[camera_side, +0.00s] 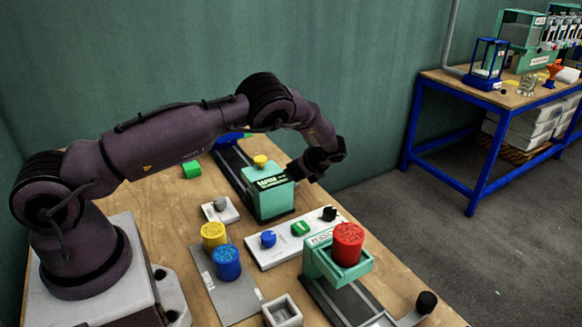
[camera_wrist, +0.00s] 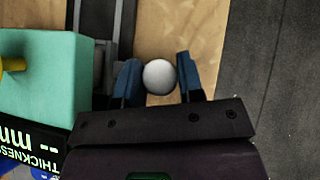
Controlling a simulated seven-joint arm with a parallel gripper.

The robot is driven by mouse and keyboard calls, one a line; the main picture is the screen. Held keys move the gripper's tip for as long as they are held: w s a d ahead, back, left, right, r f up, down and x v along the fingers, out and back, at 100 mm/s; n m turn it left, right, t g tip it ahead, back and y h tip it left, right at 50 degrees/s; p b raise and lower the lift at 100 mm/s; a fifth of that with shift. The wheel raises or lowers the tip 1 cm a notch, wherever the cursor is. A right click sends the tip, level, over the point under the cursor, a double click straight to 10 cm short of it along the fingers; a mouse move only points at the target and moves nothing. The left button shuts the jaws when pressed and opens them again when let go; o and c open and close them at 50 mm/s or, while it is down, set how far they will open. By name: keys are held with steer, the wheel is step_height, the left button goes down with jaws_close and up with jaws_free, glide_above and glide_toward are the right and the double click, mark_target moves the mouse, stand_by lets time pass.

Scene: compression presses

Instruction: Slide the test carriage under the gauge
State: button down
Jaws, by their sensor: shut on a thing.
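The teal thickness gauge (camera_side: 270,192) with a yellow knob on top stands over a dark rail (camera_side: 232,158) on the bench. In the wrist view the gauge (camera_wrist: 45,75) is at the left, with its "THICKNESS mm" display below. My gripper (camera_side: 322,165) is just right of the gauge in the side view. In the wrist view my gripper (camera_wrist: 160,80) is shut on a pale round knob (camera_wrist: 159,76), which sits between the blue fingertips beside the rail (camera_wrist: 105,30). A small blue piece (camera_side: 229,139) lies at the rail's far end. I cannot clearly tell the test carriage apart.
A second green press (camera_side: 325,265) with a red cylinder (camera_side: 348,243) stands in front. The bench edge is close to my gripper's right.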

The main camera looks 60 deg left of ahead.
steer(key=shift+d, duration=0.4)
steer(key=c, duration=0.9)
jaws_free()
steer(key=shift+o, duration=0.8)
steer(key=shift+a, duration=0.15)
steer(key=v, duration=1.3)
